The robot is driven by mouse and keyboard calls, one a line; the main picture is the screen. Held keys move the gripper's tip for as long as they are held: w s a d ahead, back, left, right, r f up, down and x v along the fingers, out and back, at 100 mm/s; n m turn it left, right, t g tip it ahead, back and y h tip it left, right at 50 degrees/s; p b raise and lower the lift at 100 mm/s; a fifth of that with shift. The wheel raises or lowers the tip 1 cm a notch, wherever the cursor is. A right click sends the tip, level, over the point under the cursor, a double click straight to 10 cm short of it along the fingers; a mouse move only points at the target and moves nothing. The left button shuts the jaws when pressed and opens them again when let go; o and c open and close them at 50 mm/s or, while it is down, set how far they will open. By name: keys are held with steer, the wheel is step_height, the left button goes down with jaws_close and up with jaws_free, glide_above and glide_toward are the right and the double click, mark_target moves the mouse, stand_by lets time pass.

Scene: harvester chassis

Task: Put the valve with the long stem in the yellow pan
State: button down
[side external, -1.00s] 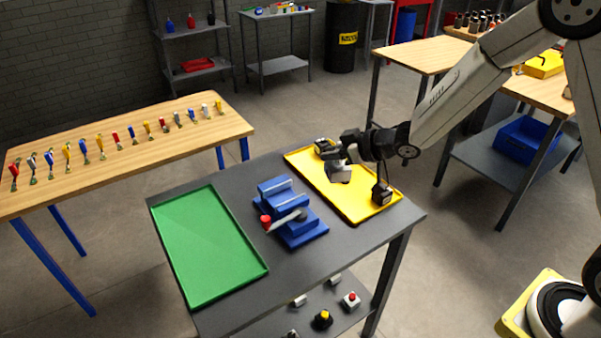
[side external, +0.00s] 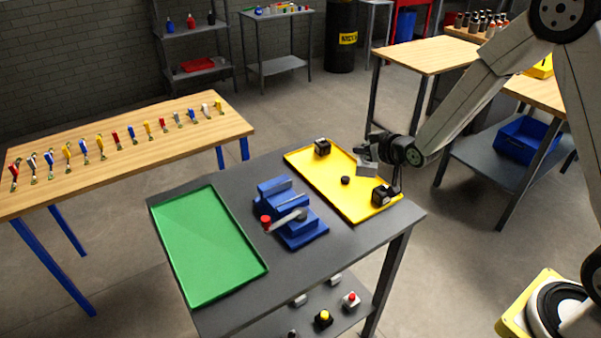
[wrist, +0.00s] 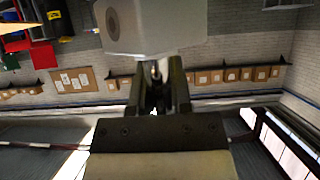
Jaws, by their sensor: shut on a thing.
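My gripper (side external: 374,151) is shut on the stem of a grey block-shaped valve (side external: 366,169). In the wrist view its grey body (wrist: 150,27), with a round dark port, sits beyond the fingertips (wrist: 160,92), and a bit of metal stem shows between them. The stem's full length is hidden by the fingers. The yellow pan (side external: 325,180) lies on the dark table. In the side view the held valve overlaps the pan's right edge; its height above it is unclear. Inside the pan are a black block-shaped part (side external: 322,147), another black part (side external: 381,196) and a small black disc (side external: 345,180).
A blue fixture (side external: 290,222) with a red-tipped lever stands left of the pan. A green tray (side external: 208,245) lies farther left and is empty. Small button parts (side external: 323,318) sit on the lower shelf. A wooden table (side external: 130,140) with several coloured-handled parts stands behind left.

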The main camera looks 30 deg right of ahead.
steer(key=shift+w, duration=0.15)
steer(key=f+x, duration=0.1)
steer(key=x, duration=1.5)
steer(key=shift+s+d+f, duration=0.15)
steer(key=shift+s+d, duration=0.25)
steer(key=shift+d, duration=0.05)
steer(key=shift+w+f, duration=0.3)
steer(key=shift+f, duration=1.55)
steer(key=shift+f, duration=0.15)
steer(key=shift+s+f, duration=0.1)
steer(key=shift+f, duration=0.15)
